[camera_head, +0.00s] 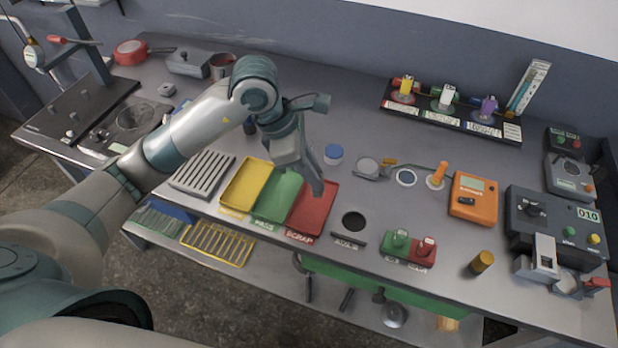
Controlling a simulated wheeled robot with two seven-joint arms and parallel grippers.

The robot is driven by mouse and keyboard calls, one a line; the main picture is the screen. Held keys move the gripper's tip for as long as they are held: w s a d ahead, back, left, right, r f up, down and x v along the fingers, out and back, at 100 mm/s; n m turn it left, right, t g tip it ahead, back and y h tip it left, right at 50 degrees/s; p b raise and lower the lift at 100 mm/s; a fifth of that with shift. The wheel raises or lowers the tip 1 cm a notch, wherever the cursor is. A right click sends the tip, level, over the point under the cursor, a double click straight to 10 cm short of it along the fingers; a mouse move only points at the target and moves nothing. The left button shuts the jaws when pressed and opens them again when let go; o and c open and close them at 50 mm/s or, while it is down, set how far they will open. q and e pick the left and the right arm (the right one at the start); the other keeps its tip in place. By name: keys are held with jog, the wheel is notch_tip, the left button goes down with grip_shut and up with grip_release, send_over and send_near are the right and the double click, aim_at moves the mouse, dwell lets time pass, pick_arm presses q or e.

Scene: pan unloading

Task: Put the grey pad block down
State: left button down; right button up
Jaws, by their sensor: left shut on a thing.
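My left gripper (302,182) reaches down over the green tray (277,198) and the red tray (312,207), which is labelled SCRAP. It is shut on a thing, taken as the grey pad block. The held thing is hard to make out against the grey fingers, and I cannot tell whether it touches a tray. The yellow tray (243,187) lies just left of the green one. My right gripper is not in view.
A slotted grey rack (203,172) lies left of the trays. A round dark opening (354,221) and a red-and-green button box (409,246) lie to the right. The middle back of the bench is clear.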

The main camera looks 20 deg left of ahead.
pick_arm(q)
jog(key=shift+a+f, duration=0.3)
jog(key=shift+a, duration=0.2)
jog(key=shift+f+p, duration=0.9)
jog(key=shift+f, duration=1.05)
jog(key=shift+f, duration=0.2)
jog(key=c, duration=1.6)
grip_release()
